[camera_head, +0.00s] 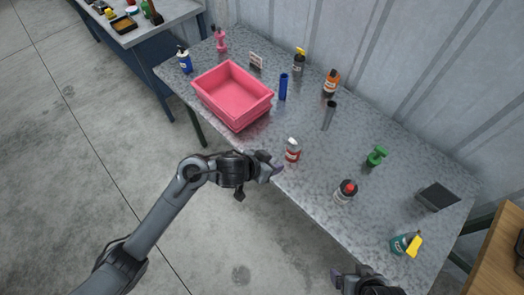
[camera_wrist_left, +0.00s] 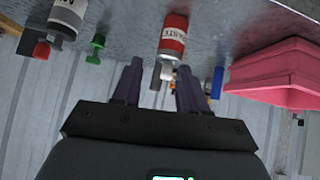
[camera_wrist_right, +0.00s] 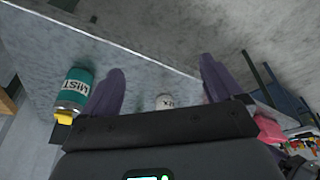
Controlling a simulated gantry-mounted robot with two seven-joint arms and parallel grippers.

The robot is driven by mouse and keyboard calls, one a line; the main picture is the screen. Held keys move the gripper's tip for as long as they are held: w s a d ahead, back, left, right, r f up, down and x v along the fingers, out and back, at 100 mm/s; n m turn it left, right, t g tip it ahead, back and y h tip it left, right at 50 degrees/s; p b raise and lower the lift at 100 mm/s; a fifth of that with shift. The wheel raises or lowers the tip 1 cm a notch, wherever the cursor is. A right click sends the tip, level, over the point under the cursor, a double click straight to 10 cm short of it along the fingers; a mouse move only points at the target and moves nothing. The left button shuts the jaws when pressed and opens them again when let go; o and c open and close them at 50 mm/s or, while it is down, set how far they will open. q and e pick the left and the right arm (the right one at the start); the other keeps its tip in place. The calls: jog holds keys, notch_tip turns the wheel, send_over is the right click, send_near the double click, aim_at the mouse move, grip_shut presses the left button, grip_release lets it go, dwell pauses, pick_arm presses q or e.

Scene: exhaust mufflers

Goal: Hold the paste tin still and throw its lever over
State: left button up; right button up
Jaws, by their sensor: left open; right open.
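The paste tin (camera_head: 292,154), red with a white label band and a pale top, stands near the table's front edge. In the left wrist view the tin (camera_wrist_left: 173,36) appears upside down, with a small pale lever part (camera_wrist_left: 166,72) at its top; the lever's exact position is too small to tell. My left gripper (camera_head: 277,164) is open just left of the tin in the head view, its fingers pointing toward it and apart from it. My right gripper (camera_head: 340,280) is open and empty off the front edge, partly cut off by the frame; its fingers (camera_wrist_right: 160,85) also show in the right wrist view.
A pink bin (camera_head: 232,96) stands left of the tin. A blue cylinder (camera_head: 283,87) and several bottles stand behind. Table around the tin is clear.

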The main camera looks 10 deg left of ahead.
jog(key=f, duration=0.1)
jog(key=f+b, duration=0.1)
jog(key=shift+s+d+f, duration=0.1)
jog(key=shift+d+f, duration=0.15)
jog(key=shift+f, duration=0.15)
jog(key=shift+c, duration=0.2)
jog(key=w+a+r+n+t+y, duration=0.1)
jog(key=w+a+n+t+y, duration=0.15)
jog(key=w+a+n, duration=0.95)
jog(key=n+t, duration=0.7)
jog(key=n, duration=1.7)
send_near(295, 151)
jog(key=d+x, duration=0.1)
jog(key=x, duration=0.2)
pick_arm(q)
jog(key=shift+t, duration=0.7)
jog(key=w+r, duration=0.3)
jog(key=w, duration=0.1)
jog(key=shift+r+b, duration=0.35)
pick_arm(e)
jog(key=x, duration=0.6)
jog(key=a+x, duration=0.1)
jog(key=x, duration=0.3)
